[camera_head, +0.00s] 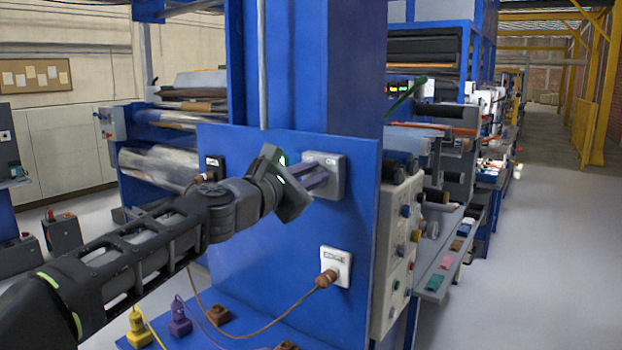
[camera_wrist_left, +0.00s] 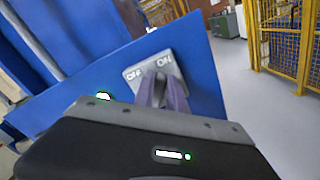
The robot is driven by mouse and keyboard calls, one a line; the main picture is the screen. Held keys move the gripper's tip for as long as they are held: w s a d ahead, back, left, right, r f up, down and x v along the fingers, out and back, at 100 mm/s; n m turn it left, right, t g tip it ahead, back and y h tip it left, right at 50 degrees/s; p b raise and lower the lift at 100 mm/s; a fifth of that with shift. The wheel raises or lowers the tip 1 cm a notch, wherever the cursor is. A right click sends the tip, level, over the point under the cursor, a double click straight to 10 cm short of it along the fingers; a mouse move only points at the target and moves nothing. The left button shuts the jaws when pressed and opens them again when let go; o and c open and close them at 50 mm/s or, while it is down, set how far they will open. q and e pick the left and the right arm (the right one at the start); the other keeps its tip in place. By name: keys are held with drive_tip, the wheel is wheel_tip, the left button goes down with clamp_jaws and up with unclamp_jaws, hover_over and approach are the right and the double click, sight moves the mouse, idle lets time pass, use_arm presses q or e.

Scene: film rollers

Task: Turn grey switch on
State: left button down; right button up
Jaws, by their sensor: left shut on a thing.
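The grey switch (camera_head: 335,186) is a grey box with "ON" lettering, mounted on the blue panel (camera_head: 250,275). My left gripper (camera_head: 318,180) is at the switch, its fingers reaching the front of the box. In the left wrist view the fingers (camera_wrist_left: 163,97) are close together over the middle of the switch (camera_wrist_left: 146,74), shut on its knob. The knob is hidden between the fingers, so its position cannot be told. My right gripper is in no view.
A white socket (camera_head: 337,262) with a brown plug (camera_head: 325,279) and cord is below the switch. A black box (camera_head: 214,165) is left on the panel. A yellow plug (camera_head: 138,325) and a purple plug (camera_head: 180,322) stand on the blue ledge. Open floor lies at right.

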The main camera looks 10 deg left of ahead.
use_arm(q)
drive_tip(key=shift+d+f+m, duration=0.1)
drive_tip(key=shift+f+m, duration=0.05)
drive_tip(key=shift+m, duration=0.45)
drive_tip(key=c, duration=1.4)
unclamp_jaws()
drive_tip(key=shift+o, duration=0.2)
drive_tip(key=shift+s, duration=0.1)
drive_tip(key=b+v, duration=0.1)
drive_tip(key=v, duration=0.6)
drive_tip(key=shift+s+b, duration=0.35)
